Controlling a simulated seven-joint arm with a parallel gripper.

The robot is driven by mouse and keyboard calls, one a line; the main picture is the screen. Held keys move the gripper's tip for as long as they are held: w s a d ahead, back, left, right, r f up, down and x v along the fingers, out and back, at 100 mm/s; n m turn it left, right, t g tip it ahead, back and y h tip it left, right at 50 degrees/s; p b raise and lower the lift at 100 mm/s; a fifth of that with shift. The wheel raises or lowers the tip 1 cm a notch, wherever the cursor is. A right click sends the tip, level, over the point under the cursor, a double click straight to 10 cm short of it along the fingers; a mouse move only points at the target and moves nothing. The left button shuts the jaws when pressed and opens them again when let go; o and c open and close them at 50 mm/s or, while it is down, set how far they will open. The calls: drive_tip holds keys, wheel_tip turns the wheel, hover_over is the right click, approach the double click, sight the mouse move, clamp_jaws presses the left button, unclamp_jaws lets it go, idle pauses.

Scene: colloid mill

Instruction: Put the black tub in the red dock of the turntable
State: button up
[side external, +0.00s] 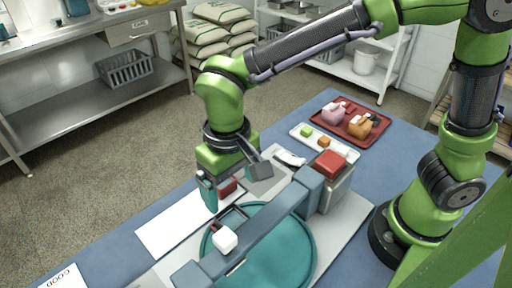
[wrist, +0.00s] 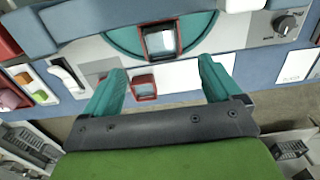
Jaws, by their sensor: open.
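The teal turntable (side external: 285,262) lies under a blue-grey beam. A square frame with red and dark edges (wrist: 178,38) sits at its rim, with a pale block (side external: 225,239) in or over it; I cannot tell which. My gripper (side external: 223,190) points down beyond the turntable's far-left rim, its teal fingers apart. A small red piece with a pale middle (wrist: 143,88) shows between and below the fingers in the wrist view, apart from both. A small dark item (side external: 373,118), possibly the black tub, is on the red tray at the back right; its shape is unclear.
The blue-grey beam (side external: 265,230) crosses above the turntable. A red block (side external: 330,163) tops a grey box at its far end. A white tray (side external: 342,150) with green and orange pieces lies before the red tray (side external: 355,133). A white sheet (side external: 165,232) lies left.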

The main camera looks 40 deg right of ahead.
drive_tip(key=s+d+r+m+t+y, duration=0.1)
drive_tip(key=s+d+r+m+t, duration=0.1)
drive_tip(key=d, duration=0.9)
drive_tip(key=s+d+r+m+t+y, duration=0.1)
drive_tip(key=d+r+t, duration=0.4)
drive_tip(key=d, duration=0.5)
wheel_tip(320, 180, up, 2)
drive_tip(key=shift+s+d+r+m, duration=0.25)
drive_tip(key=shift+s+d+m, duration=0.2)
drive_tip(key=shift+s, duration=0.6)
